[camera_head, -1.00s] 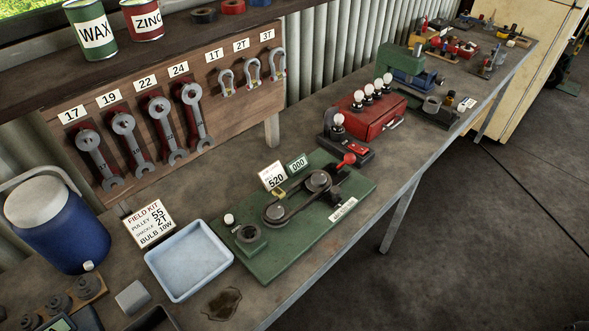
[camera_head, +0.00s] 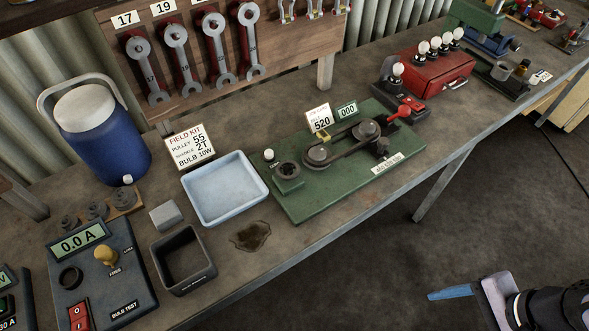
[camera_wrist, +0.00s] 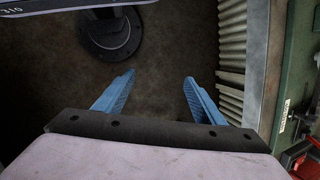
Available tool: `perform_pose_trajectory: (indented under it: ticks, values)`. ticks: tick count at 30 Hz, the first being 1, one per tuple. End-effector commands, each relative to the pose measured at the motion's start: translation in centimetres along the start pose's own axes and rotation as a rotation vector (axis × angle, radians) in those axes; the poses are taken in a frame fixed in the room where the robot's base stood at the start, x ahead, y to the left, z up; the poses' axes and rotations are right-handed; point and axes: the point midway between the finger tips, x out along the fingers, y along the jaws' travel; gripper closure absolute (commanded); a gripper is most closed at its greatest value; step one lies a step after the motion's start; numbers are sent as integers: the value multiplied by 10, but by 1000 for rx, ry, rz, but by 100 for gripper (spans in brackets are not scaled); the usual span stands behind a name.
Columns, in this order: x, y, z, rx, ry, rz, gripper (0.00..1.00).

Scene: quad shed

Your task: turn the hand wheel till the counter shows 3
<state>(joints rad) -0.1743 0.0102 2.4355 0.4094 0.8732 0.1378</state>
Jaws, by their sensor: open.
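A green board (camera_head: 300,205) lies on the bench in the head view. It carries two dark pulleys (camera_head: 366,129) with a belt, a red-handled lever (camera_head: 404,110) at the right end, and a dark ring-shaped part (camera_head: 289,170) beside a white knob (camera_head: 268,155) at the left. I cannot tell for sure which of these is the hand wheel. The counter (camera_head: 347,110) reads 000, beside a card (camera_head: 319,119) with 520. My gripper (camera_head: 432,295) is low at the right, over the floor, away from the board. In the wrist view its blue fingers (camera_wrist: 158,82) are apart, with nothing between them.
A pale blue tray (camera_head: 224,222), a dark square bin (camera_head: 183,290) and a meter box (camera_head: 95,250) stand left of the board. A red case with bulbs (camera_head: 432,77) stands behind its right end. The bench's front edge separates my gripper from the board.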

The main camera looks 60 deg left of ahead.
Motion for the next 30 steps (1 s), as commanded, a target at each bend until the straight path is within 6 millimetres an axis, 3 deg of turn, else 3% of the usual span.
perform_pose_trajectory:
  ticks: [1, 6, 15, 21, 25, 30]
  values:
    - [26, -22, 6, 44, -65, -47, 37]
    - [64, -114, 42, 238, -314, -222, 37]
    - [92, -261, 106, 534, -804, -439, 37]
    - [92, -318, 129, 654, -1041, -510, 37]
    - [89, -335, 135, 692, -1119, -532, 37]
    - [86, -341, 137, 707, -1149, -541, 37]
